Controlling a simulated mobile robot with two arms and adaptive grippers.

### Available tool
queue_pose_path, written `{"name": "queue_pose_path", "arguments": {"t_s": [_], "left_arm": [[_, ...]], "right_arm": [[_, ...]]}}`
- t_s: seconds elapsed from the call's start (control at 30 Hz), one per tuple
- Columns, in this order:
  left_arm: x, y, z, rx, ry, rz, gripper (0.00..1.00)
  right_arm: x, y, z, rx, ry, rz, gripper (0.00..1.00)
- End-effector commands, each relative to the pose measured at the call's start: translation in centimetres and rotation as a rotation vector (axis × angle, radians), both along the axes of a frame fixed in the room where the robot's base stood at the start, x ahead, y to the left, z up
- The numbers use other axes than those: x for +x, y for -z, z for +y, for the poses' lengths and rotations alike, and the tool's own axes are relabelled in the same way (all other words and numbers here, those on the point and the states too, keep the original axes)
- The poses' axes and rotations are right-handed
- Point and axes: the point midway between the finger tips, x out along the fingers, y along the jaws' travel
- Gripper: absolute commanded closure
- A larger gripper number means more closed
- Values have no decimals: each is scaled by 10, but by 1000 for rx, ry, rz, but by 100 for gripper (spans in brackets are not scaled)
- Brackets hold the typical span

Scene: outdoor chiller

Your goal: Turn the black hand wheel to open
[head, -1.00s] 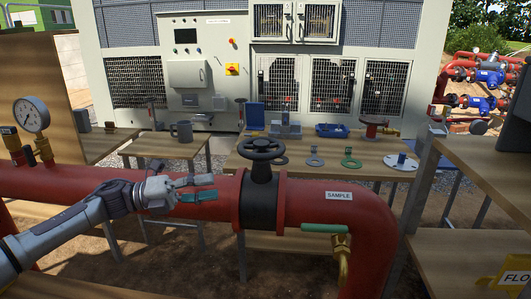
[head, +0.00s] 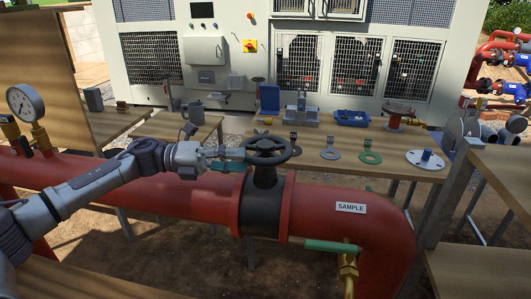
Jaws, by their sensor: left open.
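The black hand wheel (head: 268,150) sits on top of a black valve body (head: 263,205) clamped between red flanges on a thick red pipe. In the head view my left gripper (head: 235,161) reaches in from the left at the height of the wheel. It is open, with its fingertips at the wheel's left rim. I cannot tell whether the fingers touch the rim or straddle it. My right gripper is not in view.
The red pipe (head: 335,212) carries a SAMPLE label and bends down at the right, with a green-handled tap (head: 334,247). A pressure gauge (head: 25,102) stands at the left.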

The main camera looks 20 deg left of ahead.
Motion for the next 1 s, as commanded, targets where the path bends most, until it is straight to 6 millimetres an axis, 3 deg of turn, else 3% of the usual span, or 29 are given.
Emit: {"name": "queue_pose_path", "arguments": {"t_s": [0.1, 0.3, 0.73, 0.77, 1.0], "left_arm": [[9, -5, -24, -3, 4, -1, 54], [20, -3, -51, -1, 2, 0, 54], [24, 0, -61, 0, 0, 0, 54], [24, 0, -61, 0, 0, 0, 56], [24, 0, -61, 0, 0, 0, 96]], "right_arm": [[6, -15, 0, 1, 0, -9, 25], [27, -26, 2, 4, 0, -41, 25], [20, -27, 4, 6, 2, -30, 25], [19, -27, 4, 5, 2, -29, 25], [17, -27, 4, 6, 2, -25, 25]]}}
